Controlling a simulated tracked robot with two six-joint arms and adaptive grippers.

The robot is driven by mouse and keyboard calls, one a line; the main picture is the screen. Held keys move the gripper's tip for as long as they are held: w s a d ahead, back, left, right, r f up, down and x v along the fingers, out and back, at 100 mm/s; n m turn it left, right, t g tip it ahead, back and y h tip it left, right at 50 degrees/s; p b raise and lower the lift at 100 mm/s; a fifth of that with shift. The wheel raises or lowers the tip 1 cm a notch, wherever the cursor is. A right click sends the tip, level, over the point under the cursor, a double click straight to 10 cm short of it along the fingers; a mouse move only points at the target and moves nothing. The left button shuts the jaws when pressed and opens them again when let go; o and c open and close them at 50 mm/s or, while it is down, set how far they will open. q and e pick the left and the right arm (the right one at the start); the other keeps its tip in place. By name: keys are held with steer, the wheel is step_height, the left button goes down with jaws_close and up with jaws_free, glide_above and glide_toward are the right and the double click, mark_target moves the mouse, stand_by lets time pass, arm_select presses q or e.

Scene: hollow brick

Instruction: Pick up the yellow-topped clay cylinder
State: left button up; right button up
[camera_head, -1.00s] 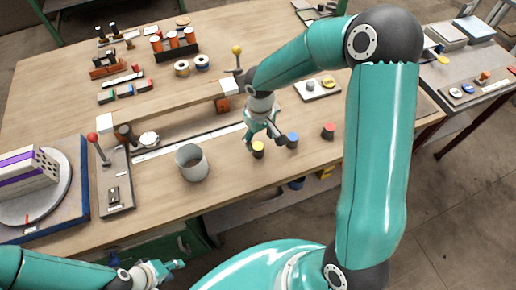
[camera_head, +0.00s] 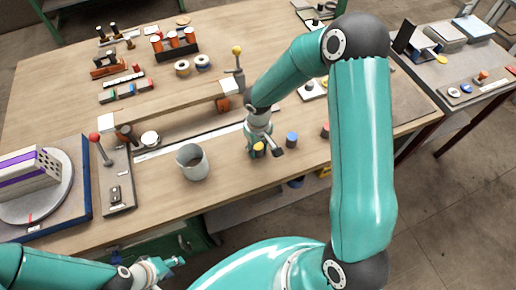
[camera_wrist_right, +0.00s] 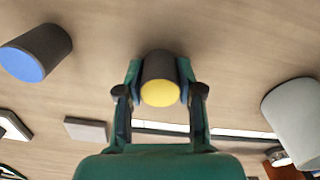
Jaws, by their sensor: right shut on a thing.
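The yellow-topped clay cylinder (camera_head: 258,148) stands near the front of the wooden table, a dark cylinder with a yellow end. My right gripper (camera_head: 259,150) is around it from above. In the right wrist view the yellow top of the cylinder (camera_wrist_right: 160,93) faces the camera, and the fingers of my right gripper (camera_wrist_right: 160,85) are shut on its two sides. Whether it touches the table is hard to tell. My left gripper (camera_head: 166,268) is low at the front left, off the table's edge; its fingers are too small to read.
A blue-topped cylinder (camera_head: 292,139) stands just right of the gripper, and a red-topped one (camera_head: 325,130) is partly behind my arm. A grey cup (camera_head: 192,162) stands to the left. A wooden raised bar (camera_head: 175,107) lies behind. Bare table lies in front of the cup.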

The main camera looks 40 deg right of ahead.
jaws_close()
steer(key=shift+r, duration=0.15)
steer(key=shift+w+r, duration=0.1)
steer(key=shift+r, duration=0.15)
step_height(320, 180, up, 19)
steer(key=b, duration=0.1)
steer(key=shift+r, duration=0.15)
stand_by(0.6)
